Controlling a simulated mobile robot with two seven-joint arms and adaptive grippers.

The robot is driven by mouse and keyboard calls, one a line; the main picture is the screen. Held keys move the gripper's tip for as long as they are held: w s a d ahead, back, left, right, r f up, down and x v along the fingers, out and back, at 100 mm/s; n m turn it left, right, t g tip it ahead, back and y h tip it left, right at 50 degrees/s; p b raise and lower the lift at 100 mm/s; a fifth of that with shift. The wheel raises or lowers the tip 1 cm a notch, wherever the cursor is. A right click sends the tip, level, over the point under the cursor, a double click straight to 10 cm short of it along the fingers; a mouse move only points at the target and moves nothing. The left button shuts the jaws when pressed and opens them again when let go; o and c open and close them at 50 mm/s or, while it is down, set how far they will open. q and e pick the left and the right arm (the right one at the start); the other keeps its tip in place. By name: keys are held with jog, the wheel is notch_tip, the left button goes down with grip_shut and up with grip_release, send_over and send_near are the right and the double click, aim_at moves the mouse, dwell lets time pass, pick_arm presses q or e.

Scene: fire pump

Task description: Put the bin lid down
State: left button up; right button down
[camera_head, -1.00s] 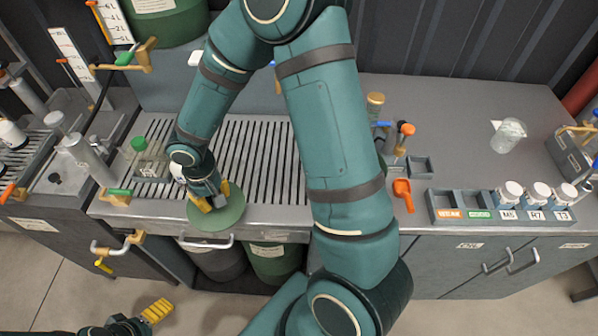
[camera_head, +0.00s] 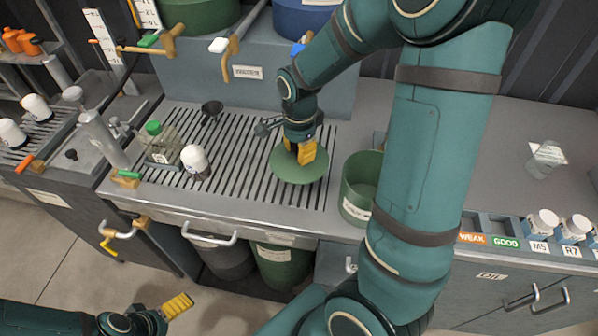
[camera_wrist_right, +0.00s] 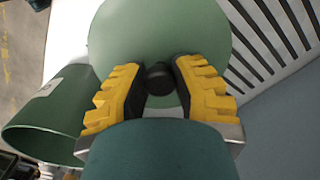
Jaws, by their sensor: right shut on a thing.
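The bin lid (camera_head: 300,170) is a flat green disc at the right end of the slatted drain board. My right gripper (camera_head: 303,152) is shut on its dark knob (camera_wrist_right: 160,78) from above. The lid (camera_wrist_right: 150,30) also shows in the right wrist view, with a yellow finger on each side of the knob. I cannot tell if the lid touches the slats or hovers just above them. An open green bin (camera_head: 357,205) stands on the counter right of the lid. My left gripper (camera_head: 178,306) is low at the left, away from the counter; its finger gap is not clear.
Free slats (camera_head: 245,145) lie left of the lid. A white-capped bottle (camera_head: 195,162), a green-capped jar (camera_head: 160,145) and a black scoop (camera_head: 211,111) stand or lie there. A blue-grey box (camera_head: 255,75) with taps is behind. Bins (camera_head: 280,265) sit under the counter.

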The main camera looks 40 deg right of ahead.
aim_at(299, 168)
notch_tip(299, 168, down, 4)
jog(key=shift+r+b, duration=0.25)
jog(key=shift+b, duration=0.1)
jog(key=shift+f+b, duration=0.3)
jog(key=shift+f, duration=1.05)
jog(key=shift+f, duration=0.15)
jog(key=c, duration=0.8)
grip_release()
